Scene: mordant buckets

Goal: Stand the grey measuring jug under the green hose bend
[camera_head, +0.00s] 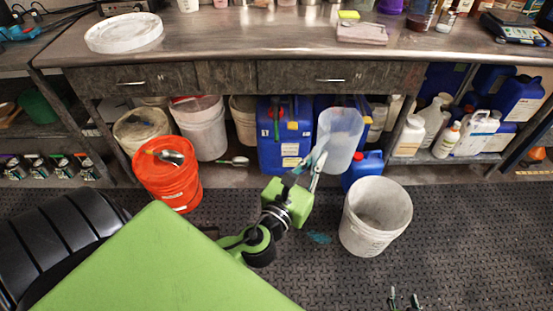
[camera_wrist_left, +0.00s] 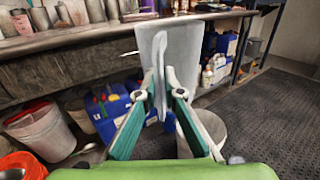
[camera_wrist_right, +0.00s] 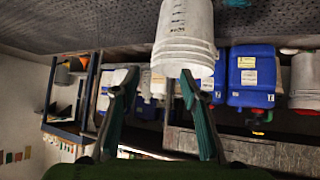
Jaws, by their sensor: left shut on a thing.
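The grey measuring jug (camera_head: 341,136) is a translucent, pale grey vessel, raised in front of the blue containers. My left gripper (camera_head: 309,166) is shut on its handle (camera_wrist_left: 160,62); the jug body also shows in the left wrist view (camera_wrist_left: 187,40). A small green, bent piece (camera_head: 279,112) with red beside it shows on the front of a blue drum (camera_head: 272,148), left of the jug; I cannot tell for sure that it is the hose bend. My right gripper (camera_head: 404,297) shows only its fingertips at the bottom edge. In the right wrist view it is open and empty (camera_wrist_right: 158,73).
A white bucket (camera_head: 371,222) stands on the floor mat, right of my left gripper. An orange-red bucket (camera_head: 170,184) with a metal scoop on its lid stands left. Several pails and drums stand under the steel bench (camera_head: 245,45). The mat right of the white bucket is clear.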

